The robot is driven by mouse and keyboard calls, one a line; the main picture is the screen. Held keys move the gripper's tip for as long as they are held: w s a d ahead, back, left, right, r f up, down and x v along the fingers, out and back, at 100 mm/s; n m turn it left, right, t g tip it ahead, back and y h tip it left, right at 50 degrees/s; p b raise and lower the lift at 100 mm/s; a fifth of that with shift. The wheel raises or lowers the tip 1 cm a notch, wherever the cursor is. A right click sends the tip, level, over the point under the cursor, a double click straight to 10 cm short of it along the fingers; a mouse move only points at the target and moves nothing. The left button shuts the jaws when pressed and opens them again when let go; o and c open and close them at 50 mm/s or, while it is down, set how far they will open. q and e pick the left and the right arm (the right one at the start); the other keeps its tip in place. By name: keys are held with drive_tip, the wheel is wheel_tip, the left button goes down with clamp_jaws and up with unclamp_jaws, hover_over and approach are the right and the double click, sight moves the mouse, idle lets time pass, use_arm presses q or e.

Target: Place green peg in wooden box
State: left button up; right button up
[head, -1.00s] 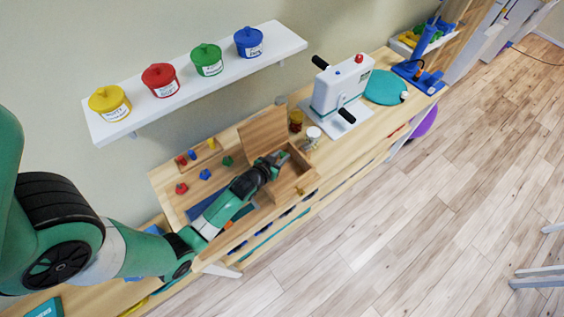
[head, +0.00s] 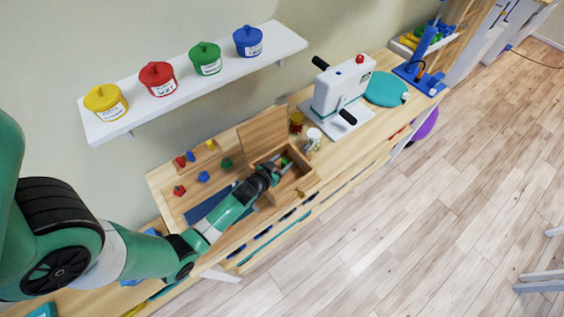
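The wooden box (head: 296,187) stands on the wooden counter with its lid (head: 264,132) raised at the back. My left gripper (head: 278,167) reaches in from the left and its tips are over the left part of the box opening. A small green patch shows at the fingertips, but it is too small to tell whether it is a held peg or whether the fingers are open. A green piece (head: 227,163) lies on the counter to the left of the box, apart from the gripper. My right gripper is not in view.
Red and blue pieces (head: 203,176) lie left of the box. Small jars (head: 313,136) and a white machine (head: 341,87) stand behind and right of it. A shelf (head: 220,73) with yellow, red, green and blue tubs hangs above.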

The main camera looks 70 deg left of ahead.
use_arm(q)
drive_tip(key=shift+r, duration=0.15)
drive_tip(key=shift+s+d+r+p, duration=0.2)
drive_tip(key=shift+s+p, duration=0.05)
drive_tip(key=shift+p, duration=0.1)
drive_tip(key=p+v, duration=0.2)
drive_tip(key=v, duration=0.9)
drive_tip(key=shift+s+d, duration=0.1)
drive_tip(key=shift+s, duration=0.1)
